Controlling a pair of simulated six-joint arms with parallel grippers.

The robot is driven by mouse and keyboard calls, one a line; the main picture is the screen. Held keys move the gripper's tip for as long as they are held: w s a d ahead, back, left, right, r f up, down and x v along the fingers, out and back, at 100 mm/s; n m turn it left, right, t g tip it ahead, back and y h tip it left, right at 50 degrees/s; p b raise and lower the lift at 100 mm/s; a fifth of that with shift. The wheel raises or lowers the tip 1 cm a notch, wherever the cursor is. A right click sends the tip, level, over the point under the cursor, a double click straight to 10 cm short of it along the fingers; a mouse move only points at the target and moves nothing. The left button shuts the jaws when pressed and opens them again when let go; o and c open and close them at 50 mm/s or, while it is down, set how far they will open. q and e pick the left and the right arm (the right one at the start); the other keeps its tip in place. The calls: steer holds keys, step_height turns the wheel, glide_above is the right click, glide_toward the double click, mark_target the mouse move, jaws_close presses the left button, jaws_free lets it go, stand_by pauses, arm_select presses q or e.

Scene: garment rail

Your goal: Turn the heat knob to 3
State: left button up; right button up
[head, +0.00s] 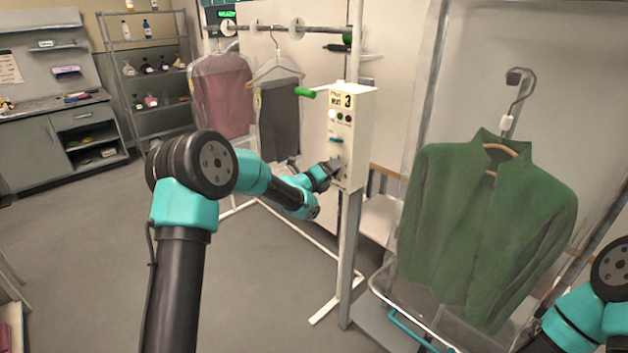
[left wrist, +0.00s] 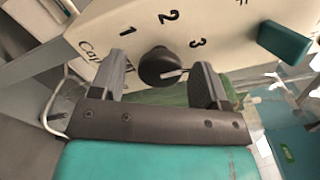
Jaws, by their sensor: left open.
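The heat knob (left wrist: 160,68) is black and round, on a white panel (left wrist: 100,20) with the numbers 1, 2 and 3 around it. Its pale pointer mark points right and slightly up, to the side where the 3 is printed, a little below that number. My left gripper (left wrist: 161,85) is open, with one finger on each side of the knob; I cannot tell whether they touch it. In the head view my left gripper (head: 333,165) is at the lower front of the white control box (head: 352,125), hiding the knob. My right gripper is out of view.
A teal lever (left wrist: 285,42) sticks out right of the knob. Other garments (head: 222,95) hang on the rail behind. Open floor lies left.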

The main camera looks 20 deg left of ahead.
arm_select(q)
steer(key=v, duration=1.7)
steer(key=s+d+f+n+g+y, duration=0.2)
steer(key=s+f+n+g, duration=0.25)
steer(key=f+n, duration=0.65)
steer(key=s+d+f+n+g+y, duration=0.25)
steer(key=s+f+n, duration=0.35)
steer(key=f, duration=0.9)
steer(key=s+d+f+n+g, duration=0.2)
steer(key=s+f+n+g, duration=0.2)
steer(key=s, duration=0.6)
steer(key=s+d+f+n+g, duration=0.2)
steer(key=s+f+n+g, duration=0.2)
steer(key=s+f+n, duration=0.5)
steer(key=shift+s+d+n, duration=0.3)
steer(key=shift+s+n, duration=0.3)
steer(key=shift+s, duration=0.05)
